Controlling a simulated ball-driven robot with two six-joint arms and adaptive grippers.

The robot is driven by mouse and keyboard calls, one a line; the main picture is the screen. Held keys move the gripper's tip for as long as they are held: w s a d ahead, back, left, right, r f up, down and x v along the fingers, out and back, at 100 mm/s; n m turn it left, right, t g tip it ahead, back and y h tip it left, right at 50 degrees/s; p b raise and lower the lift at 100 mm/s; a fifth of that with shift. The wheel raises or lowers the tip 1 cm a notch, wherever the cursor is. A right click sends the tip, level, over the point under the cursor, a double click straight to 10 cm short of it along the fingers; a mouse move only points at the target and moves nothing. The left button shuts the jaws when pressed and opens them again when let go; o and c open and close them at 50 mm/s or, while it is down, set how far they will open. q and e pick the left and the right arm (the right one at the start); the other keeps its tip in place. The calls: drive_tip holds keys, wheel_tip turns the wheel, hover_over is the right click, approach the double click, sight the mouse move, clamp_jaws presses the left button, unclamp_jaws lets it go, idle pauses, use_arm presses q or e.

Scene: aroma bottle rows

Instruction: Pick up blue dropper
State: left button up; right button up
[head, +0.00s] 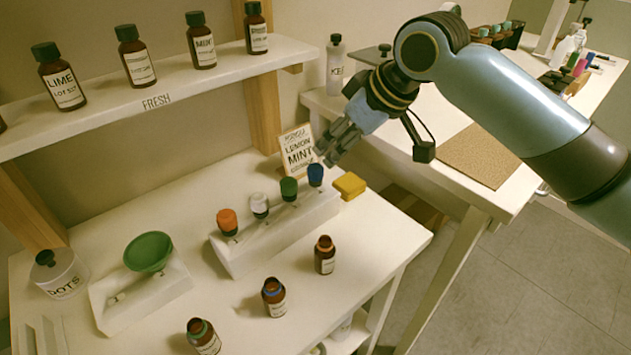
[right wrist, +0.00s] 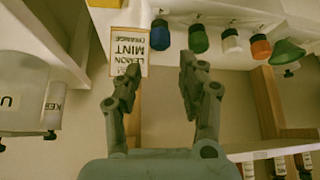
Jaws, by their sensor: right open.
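The blue dropper (head: 315,174) stands at the right end of a white rack (head: 232,258), beside the green, white and orange droppers. It also shows in the right wrist view (right wrist: 160,36), up and left of the space between my fingers. My right gripper (head: 328,152) is open and empty, just above and slightly right of the blue dropper in the head view. Its two fingers are spread apart in the right wrist view (right wrist: 157,70). No contact with the dropper is visible. My left gripper is not in view.
A recipe card (head: 297,150) stands behind the rack, close to the gripper. A yellow block (head: 349,186) lies right of the blue dropper. Several open brown bottles, including one (head: 325,254), stand in front. A shelf (head: 150,98) with capped bottles is above left.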

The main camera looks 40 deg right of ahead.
sight(317, 167)
drive_tip(key=x, duration=0.9)
drive_tip(key=shift+w+f, duration=0.1)
drive_tip(key=shift+f, duration=0.05)
drive_tip(key=c, duration=0.4)
